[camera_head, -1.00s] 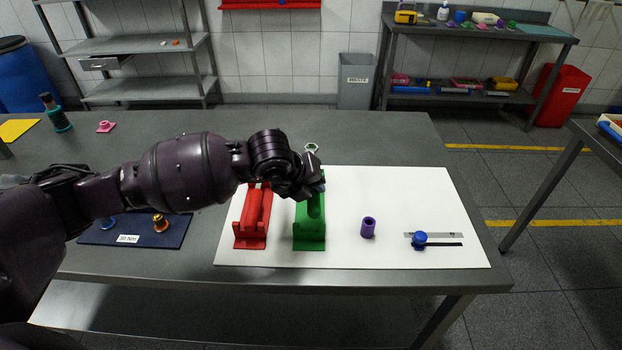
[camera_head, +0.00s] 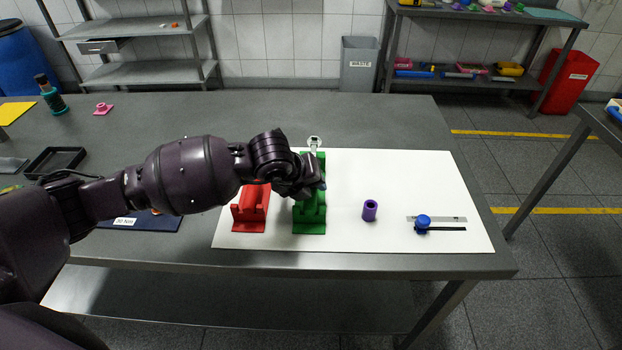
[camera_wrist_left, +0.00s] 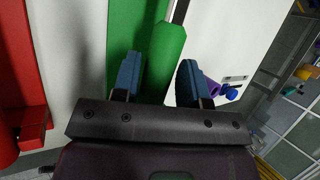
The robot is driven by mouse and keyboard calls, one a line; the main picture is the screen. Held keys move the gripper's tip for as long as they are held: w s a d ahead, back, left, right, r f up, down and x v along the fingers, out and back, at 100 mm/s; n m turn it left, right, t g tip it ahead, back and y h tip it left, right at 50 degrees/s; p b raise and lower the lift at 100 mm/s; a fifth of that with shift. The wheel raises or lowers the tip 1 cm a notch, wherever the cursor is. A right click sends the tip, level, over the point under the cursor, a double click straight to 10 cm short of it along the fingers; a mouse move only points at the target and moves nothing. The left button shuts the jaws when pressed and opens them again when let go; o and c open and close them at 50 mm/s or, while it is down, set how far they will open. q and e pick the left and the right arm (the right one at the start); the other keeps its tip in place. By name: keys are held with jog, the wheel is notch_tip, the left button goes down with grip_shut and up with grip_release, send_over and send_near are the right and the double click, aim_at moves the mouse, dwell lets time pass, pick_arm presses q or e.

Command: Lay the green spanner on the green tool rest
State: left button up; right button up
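The green spanner's grey head (camera_head: 314,142) shows beyond my left gripper in the head view. The rest also shows as a green band in the left wrist view (camera_wrist_left: 128,22). The handle lies along the rest; the arm hides whether it touches. My right gripper is not in view.
The red tool rest (camera_head: 248,225) stands left of the green one on a white sheet (camera_head: 400,180). A purple cylinder (camera_head: 370,211) and a blue-knobbed gauge (camera_head: 423,222) lie to the right. A dark blue mat (camera_head: 165,223) is partly under my arm.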

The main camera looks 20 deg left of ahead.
pick_arm(q)
jog(key=o, duration=0.3)
jog(key=shift+w+r, duration=0.1)
jog(key=shift+w, duration=0.05)
jog(key=shift+r, duration=0.2)
jog(key=shift+a+r, duration=0.1)
jog(key=shift+r, duration=0.2)
jog(key=p+v, duration=0.1)
jog(key=v, duration=0.9)
jog(key=shift+s+p, duration=0.3)
jog(key=shift+f, duration=0.1)
